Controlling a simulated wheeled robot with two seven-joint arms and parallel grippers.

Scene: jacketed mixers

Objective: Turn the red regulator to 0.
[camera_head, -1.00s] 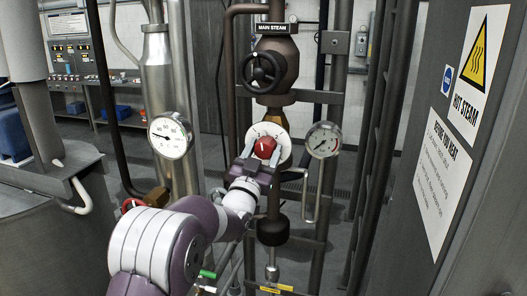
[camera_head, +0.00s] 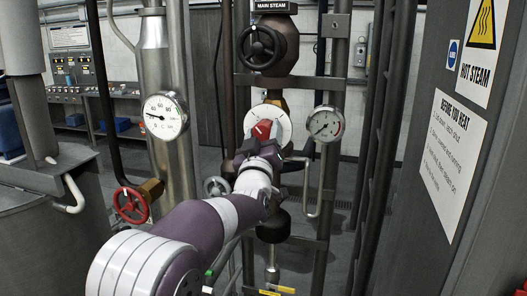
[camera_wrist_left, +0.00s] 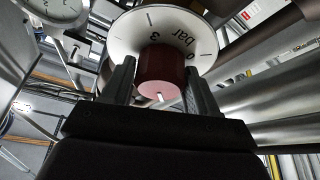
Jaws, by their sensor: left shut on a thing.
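The red regulator (camera_head: 262,129) is a red knob in front of a round white dial (camera_head: 275,112), below the black valve wheel. In the left wrist view the knob (camera_wrist_left: 165,68) sits between my two dark fingers, with a white mark on its face. The dial (camera_wrist_left: 148,25) behind it shows "bar" and figures, partly hidden by the knob. My left gripper (camera_head: 260,146) is shut on the knob from the front. Which figure the mark points to cannot be told. My right gripper is not in view.
A black handwheel (camera_head: 262,46) is above the dial. Gauges flank it at left (camera_head: 164,115) and right (camera_head: 324,124). A red handwheel (camera_head: 131,205) is at lower left. Vertical pipes surround the regulator. A panel with a hot steam sign (camera_head: 480,60) closes off the right.

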